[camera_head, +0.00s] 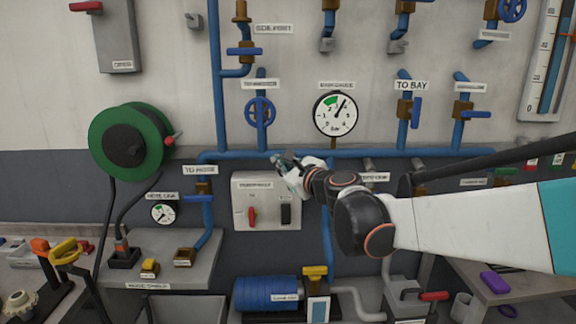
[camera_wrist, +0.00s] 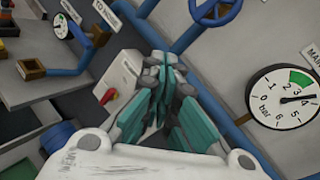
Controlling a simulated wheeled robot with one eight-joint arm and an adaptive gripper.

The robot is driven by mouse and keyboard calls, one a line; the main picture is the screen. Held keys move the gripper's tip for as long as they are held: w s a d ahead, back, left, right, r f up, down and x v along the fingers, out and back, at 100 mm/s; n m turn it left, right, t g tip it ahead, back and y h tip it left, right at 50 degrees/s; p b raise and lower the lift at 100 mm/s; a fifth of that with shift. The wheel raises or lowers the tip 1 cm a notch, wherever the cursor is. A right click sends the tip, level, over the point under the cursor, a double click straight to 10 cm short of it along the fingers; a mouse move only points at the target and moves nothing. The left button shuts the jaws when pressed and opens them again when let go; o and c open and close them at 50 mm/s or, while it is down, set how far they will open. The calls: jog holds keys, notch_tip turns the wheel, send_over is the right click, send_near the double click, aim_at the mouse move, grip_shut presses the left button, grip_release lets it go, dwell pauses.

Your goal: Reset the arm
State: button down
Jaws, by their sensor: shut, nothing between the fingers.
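A round gauge (camera_head: 337,114) hangs above my gripper. A blue horizontal pipe (camera_head: 235,154) runs along the wall behind. A blue valve wheel (camera_head: 260,111) is to the upper left. A green hose reel (camera_head: 128,138) is further left. A bench (camera_head: 500,285) stands at right.

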jog(key=s+d+f+n+g+h, duration=0.2)
jog(key=s+d+f+n, duration=0.4)
jog(key=s, duration=0.6)
jog(key=s+d+f+n+g+h, duration=0.3)
jog(key=s+d+f+n, duration=0.3)
jog(key=s+d+n, duration=0.4)
jog(key=s+d+f+n+g+h, duration=0.2)
jog(key=s+d+f+n+h, duration=0.2)
jog(key=s, duration=1.1)
jog(key=d+f+n, duration=0.3)
jog(key=d+n, duration=0.1)
jog(key=d, duration=0.1)
jog(key=shift+b, duration=0.35)
